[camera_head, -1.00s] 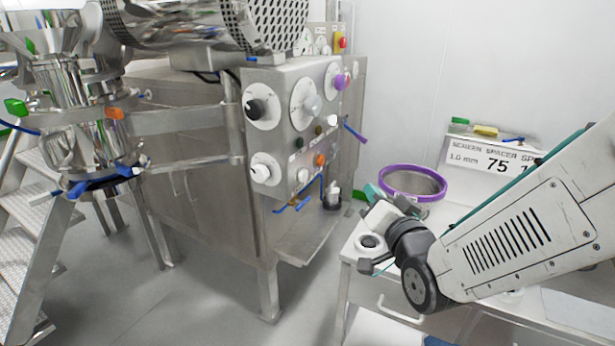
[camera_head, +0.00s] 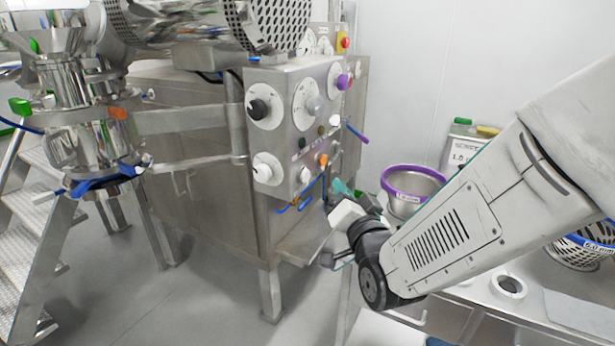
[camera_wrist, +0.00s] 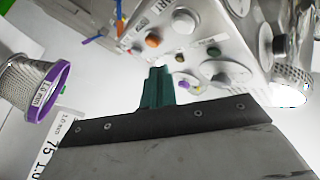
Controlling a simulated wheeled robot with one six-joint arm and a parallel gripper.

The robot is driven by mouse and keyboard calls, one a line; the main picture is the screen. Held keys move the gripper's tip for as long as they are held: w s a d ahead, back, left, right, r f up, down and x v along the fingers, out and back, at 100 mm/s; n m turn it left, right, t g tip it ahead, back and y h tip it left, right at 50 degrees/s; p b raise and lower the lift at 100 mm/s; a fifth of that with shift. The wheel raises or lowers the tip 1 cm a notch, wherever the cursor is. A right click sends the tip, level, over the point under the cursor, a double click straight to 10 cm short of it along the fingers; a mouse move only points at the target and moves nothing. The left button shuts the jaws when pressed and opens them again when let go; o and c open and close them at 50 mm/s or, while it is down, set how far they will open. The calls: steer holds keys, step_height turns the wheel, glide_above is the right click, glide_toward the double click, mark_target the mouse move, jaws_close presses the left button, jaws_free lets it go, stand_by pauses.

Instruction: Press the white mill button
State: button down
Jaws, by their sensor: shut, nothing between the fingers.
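The control panel (camera_head: 285,120) is a steel box face with several buttons and dials; it also shows, turned, in the wrist view (camera_wrist: 205,35). A white button (camera_head: 303,175) sits low on it beside an orange button (camera_head: 322,160); both also show in the wrist view, white (camera_wrist: 183,22) and orange (camera_wrist: 152,40). Another white button (camera_head: 333,133) is higher at the right. I cannot read which label says mill. My gripper (camera_head: 341,188) has teal fingers, shut and empty, below right of the panel and apart from it. The fingers point towards the panel in the wrist view (camera_wrist: 157,87).
A purple-rimmed sieve (camera_head: 412,183) stands on the bench at right, near my arm. A purple handle (camera_head: 356,132) and blue levers (camera_head: 298,203) stick out around the panel. A perforated basket (camera_head: 583,250) sits at far right. The floor before the cabinet is clear.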

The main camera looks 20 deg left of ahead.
mark_target(305, 176)
steer(key=shift+w+a, duration=0.15)
steer(key=shift+a, duration=1.95)
stand_by(0.4)
steer(key=shift+a, duration=0.35)
